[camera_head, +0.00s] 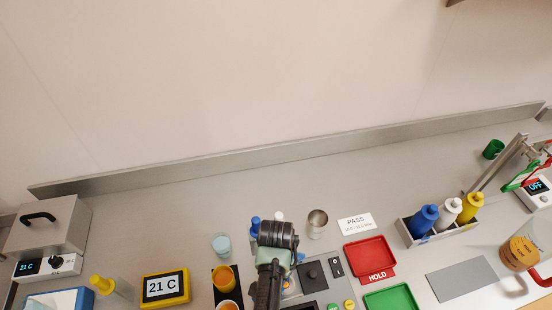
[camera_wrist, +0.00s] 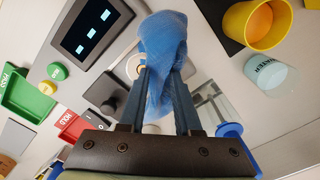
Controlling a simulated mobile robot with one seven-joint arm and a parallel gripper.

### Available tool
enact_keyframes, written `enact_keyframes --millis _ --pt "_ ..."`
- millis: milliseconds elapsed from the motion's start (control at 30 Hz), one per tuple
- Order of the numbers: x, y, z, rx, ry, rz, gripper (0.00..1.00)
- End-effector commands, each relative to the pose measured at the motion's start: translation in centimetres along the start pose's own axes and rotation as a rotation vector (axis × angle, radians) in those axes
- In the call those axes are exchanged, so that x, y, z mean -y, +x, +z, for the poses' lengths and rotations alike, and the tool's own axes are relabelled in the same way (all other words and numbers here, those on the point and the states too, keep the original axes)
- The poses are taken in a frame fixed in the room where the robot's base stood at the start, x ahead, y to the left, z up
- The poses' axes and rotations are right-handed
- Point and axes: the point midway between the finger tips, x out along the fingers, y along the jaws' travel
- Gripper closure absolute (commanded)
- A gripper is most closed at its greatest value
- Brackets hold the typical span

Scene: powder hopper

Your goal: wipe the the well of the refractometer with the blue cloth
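My gripper (camera_wrist: 163,80) is shut on the blue cloth (camera_wrist: 165,40), which hangs bunched between the fingers and sticks out beyond their tips. I cannot tell whether the cloth touches the well. In the head view the refractometer (camera_head: 290,291) is partly hidden behind my arm, and the fingers and cloth are hidden too.
Yellow cups (camera_head: 223,278) on a dark mat and a water beaker (camera_head: 221,244) stand left of my arm. A metal cup (camera_head: 317,222), red tray (camera_head: 370,254) and green tray (camera_head: 392,299) are to the right. A bottle rack (camera_head: 441,232) stands farther right. The counter behind is mostly clear.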

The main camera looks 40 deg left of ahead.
Motion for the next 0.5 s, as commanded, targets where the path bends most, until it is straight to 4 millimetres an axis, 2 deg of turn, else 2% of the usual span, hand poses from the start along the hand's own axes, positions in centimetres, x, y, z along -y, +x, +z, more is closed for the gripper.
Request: enact_keyframes --millis 33,67,333,367,500 --pt "0.00 0.00 0.00 0.000 0.000 0.000 0.57" --pt "0.00 0.00 0.00 0.000 0.000 0.000 0.52" --pt "0.00 0.00 0.01 0.000 0.000 0.000 0.03" --pt "0.00 0.00 0.01 0.000 0.000 0.000 0.00" --pt "0.00 0.00 0.01 0.000 0.000 0.000 0.00"
